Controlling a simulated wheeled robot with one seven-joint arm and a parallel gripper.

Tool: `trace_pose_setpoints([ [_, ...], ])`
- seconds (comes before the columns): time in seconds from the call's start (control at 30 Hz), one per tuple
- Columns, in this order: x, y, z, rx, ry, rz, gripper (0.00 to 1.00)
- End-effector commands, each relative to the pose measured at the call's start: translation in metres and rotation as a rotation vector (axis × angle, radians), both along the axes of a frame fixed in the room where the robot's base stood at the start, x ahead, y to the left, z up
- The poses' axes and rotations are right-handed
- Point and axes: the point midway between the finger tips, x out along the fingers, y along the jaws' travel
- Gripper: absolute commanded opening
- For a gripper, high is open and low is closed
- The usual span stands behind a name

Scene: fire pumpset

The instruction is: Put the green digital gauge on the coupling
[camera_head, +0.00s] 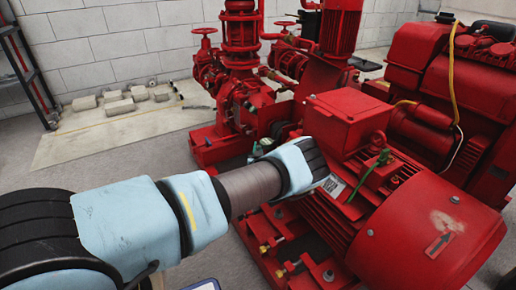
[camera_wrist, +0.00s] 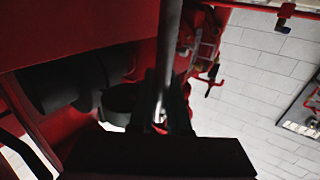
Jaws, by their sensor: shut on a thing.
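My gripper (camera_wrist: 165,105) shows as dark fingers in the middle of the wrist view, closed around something. In the head view the wrist hides most of it. A small pale-green item (camera_head: 262,148) shows just beyond the wrist and looks like the green digital gauge, but its face and outline are not clear. A grey shaft-like bar (camera_wrist: 171,45) runs up from between the fingers in the wrist view. Dark round parts (camera_wrist: 75,80) lie left of the fingers and may be the coupling. In the head view the coupling area is mostly hidden behind my wrist.
The red motor (camera_head: 425,215) stands close on the right of my arm, with a terminal box (camera_head: 348,118) on top. Red valves and pipes (camera_head: 240,75) rise behind. A red engine (camera_head: 430,75) is at the back right. Pale blocks (camera_head: 120,105) lie on the floor at left.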

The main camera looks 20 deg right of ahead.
Motion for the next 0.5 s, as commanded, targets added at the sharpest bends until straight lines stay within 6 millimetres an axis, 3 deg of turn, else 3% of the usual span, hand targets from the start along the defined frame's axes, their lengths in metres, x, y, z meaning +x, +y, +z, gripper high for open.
trace_pose_setpoints([
  [0.1,0.0005,-0.0003,-0.0025,-0.002,-0.002,0.000,0.00],
  [0.13,-0.0001,0.0003,-0.0029,0.000,0.001,0.000,0.18],
  [0.37,-0.0002,0.0003,-0.0026,0.000,0.001,0.000,0.44],
  [0.5,-0.0002,0.0003,-0.0026,0.000,0.001,0.000,0.45],
])
